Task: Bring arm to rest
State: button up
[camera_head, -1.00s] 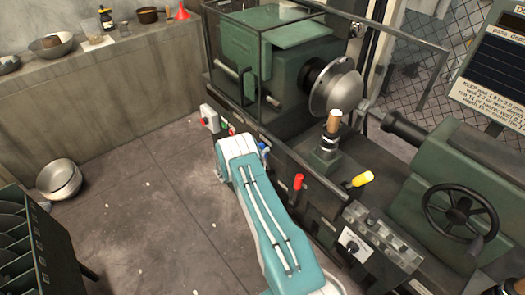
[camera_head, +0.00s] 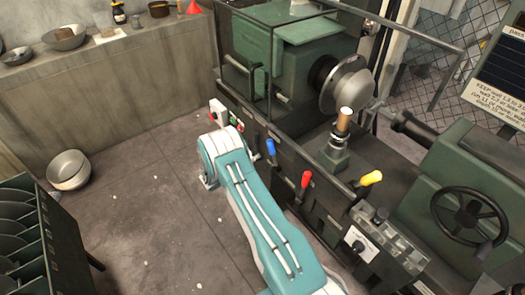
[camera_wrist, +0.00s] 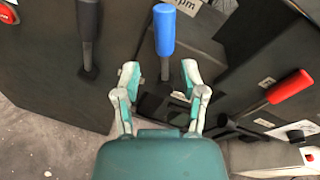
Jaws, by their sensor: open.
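My teal and white arm (camera_head: 250,205) reaches over the floor beside the lathe in the head view; its gripper end is hidden there. In the wrist view my gripper (camera_wrist: 160,73) is open and empty. The blue-handled lever (camera_wrist: 164,32) stands beyond and between the fingertips, apart from them as far as I can tell. The blue lever (camera_head: 271,147) also shows in the head view, just right of my arm. A red lever (camera_head: 305,180) and a yellow lever (camera_head: 370,178) are farther right along the lathe front.
The green lathe (camera_head: 310,65) carries a round metal disc (camera_head: 345,85). A wooden-topped post (camera_head: 342,122) and a handwheel (camera_head: 468,215) stand right. Floor between is mostly clear.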

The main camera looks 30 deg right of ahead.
jog(key=shift+v, duration=1.35)
